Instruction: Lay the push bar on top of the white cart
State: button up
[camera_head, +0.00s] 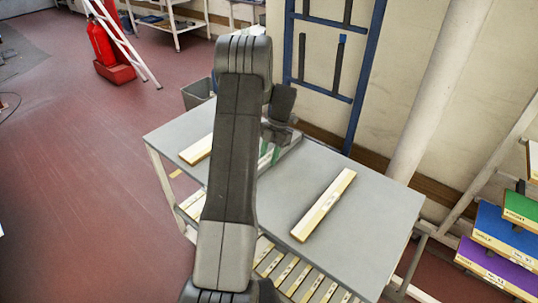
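My gripper (275,140) is over the middle of a grey-topped stand with pale legs (375,225), mostly hidden by my arm. I cannot tell whether its fingers are open or shut, or whether it holds anything. A pale wooden bar (323,205) lies slantwise on the grey top, right of my arm and apart from the gripper. A second pale wooden piece (196,150) lies at the left, partly hidden by my arm. I cannot tell which piece is the push bar, or whether this stand is the white cart.
Slats (290,275) show below the top's front edge. A blue frame (367,75) and a thick pale pipe (437,85) stand behind. A rack with coloured boards (508,243) is at the right. Red floor (80,190) is open at the left.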

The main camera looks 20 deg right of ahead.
jog(key=o, duration=0.3)
jog(key=shift+r, duration=0.1)
jog(key=b+v, duration=0.2)
jog(key=v, duration=1)
